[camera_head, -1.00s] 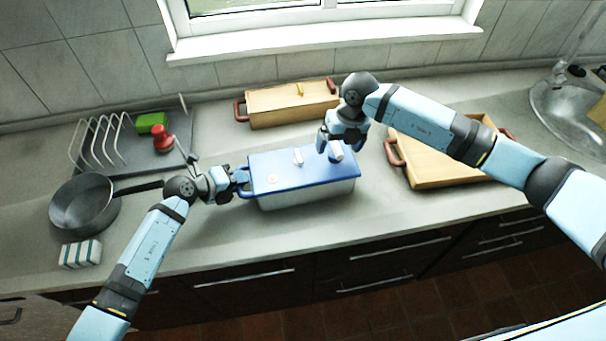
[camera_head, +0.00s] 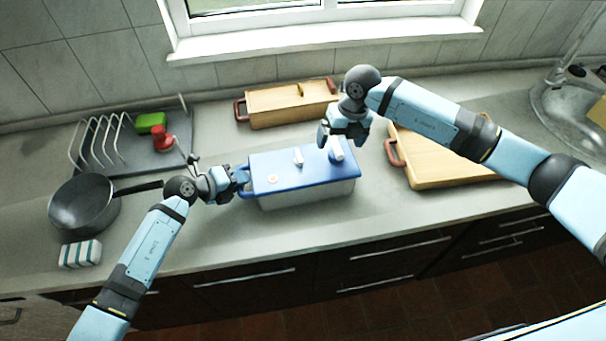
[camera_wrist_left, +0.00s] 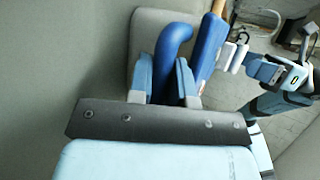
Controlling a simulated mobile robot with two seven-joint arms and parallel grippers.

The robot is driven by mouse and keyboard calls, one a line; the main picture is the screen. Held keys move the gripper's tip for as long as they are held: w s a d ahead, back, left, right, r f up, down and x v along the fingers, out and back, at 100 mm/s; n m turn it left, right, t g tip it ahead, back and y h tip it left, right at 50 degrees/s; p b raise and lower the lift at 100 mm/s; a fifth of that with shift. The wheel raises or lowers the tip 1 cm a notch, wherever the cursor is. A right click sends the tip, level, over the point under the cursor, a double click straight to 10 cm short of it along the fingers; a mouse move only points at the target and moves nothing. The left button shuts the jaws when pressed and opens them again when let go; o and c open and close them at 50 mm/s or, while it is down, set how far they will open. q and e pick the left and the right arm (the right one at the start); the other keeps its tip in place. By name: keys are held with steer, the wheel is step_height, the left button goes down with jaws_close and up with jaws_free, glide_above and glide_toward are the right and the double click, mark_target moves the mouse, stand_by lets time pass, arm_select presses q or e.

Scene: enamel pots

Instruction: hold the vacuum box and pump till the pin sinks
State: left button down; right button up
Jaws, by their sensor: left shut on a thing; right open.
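The vacuum box (camera_head: 305,193) has a pale body and a blue lid (camera_head: 280,165) and stands on the counter. My left gripper (camera_head: 240,178) is shut on its blue left handle; the left wrist view shows that handle (camera_wrist_left: 172,60) between the fingers. On the lid are a white upright piece (camera_head: 298,156) in the middle, a small round pale spot (camera_head: 273,178) near the left, perhaps the pin, and a white pump knob (camera_head: 337,152) near the right. My right gripper (camera_head: 338,136) is open above the knob. Whether it touches the knob, and the pin's height, I cannot tell.
A pan (camera_head: 83,203), a sponge (camera_head: 80,254) and a dish rack (camera_head: 120,160) are at left. The counter in front of the box is clear.

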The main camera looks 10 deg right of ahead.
steer(key=shift+d+r, duration=0.25)
steer(key=shift+r, duration=1.1)
steer(key=shift+d+r, duration=0.25)
steer(key=shift+r, duration=1.05)
step_height(320, 180, up, 12)
steer(key=d, duration=0.2)
steer(key=shift+d, duration=0.2)
steer(key=shift+f, duration=0.1)
arm_select(q)
steer(key=c, duration=1.1)
jaws_free()
steer(key=shift+r, duration=0.1)
